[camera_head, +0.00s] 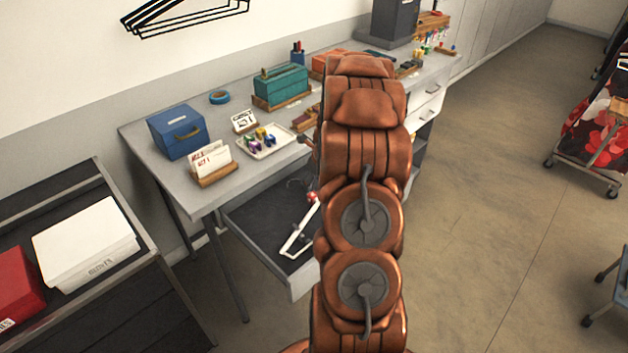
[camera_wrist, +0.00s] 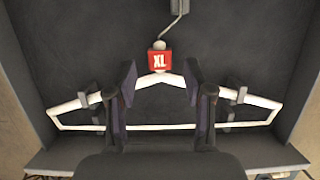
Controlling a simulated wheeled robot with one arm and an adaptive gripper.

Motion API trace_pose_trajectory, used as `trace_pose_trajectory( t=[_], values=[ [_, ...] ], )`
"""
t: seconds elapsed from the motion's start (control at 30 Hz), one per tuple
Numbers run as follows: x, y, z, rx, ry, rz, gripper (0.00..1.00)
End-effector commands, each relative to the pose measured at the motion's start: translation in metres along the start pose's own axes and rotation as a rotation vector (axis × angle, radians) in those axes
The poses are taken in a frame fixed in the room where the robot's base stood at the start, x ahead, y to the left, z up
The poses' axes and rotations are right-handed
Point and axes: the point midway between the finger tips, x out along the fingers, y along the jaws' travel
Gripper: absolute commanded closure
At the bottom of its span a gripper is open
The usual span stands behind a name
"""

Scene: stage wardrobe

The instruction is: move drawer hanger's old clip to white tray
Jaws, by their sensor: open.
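A white hanger (camera_wrist: 88,103) lies in the open drawer (camera_head: 240,217), on its dark floor. It also shows in the head view (camera_head: 297,238). A red clip marked XL (camera_wrist: 159,61) sits at the hanger's neck and shows as a small red spot in the head view (camera_head: 312,197). My gripper (camera_wrist: 160,82) is open above the hanger, its fingers to either side and the clip between and just beyond the tips; nothing is held.
On the bench (camera_head: 200,207) are a blue box (camera_head: 177,134), a card holder (camera_head: 216,177), a small card (camera_head: 244,121), blue tape (camera_head: 219,97) and a teal box (camera_head: 281,86). A dark cart (camera_head: 150,290) with a white box (camera_head: 85,243) stands left.

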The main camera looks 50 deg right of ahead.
Motion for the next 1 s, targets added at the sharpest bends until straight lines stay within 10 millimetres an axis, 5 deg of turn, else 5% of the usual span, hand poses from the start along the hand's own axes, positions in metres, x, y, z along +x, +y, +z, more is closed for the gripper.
trace_pose_trajectory(
  t=[0.6, 1.0],
  values=[
    [0.047, 0.001, -0.015, 0.0, 0.002, 0.003, 0.48],
    [0.052, 0.001, -0.016, -0.001, 0.0, 0.001, 0.48]
  ],
)
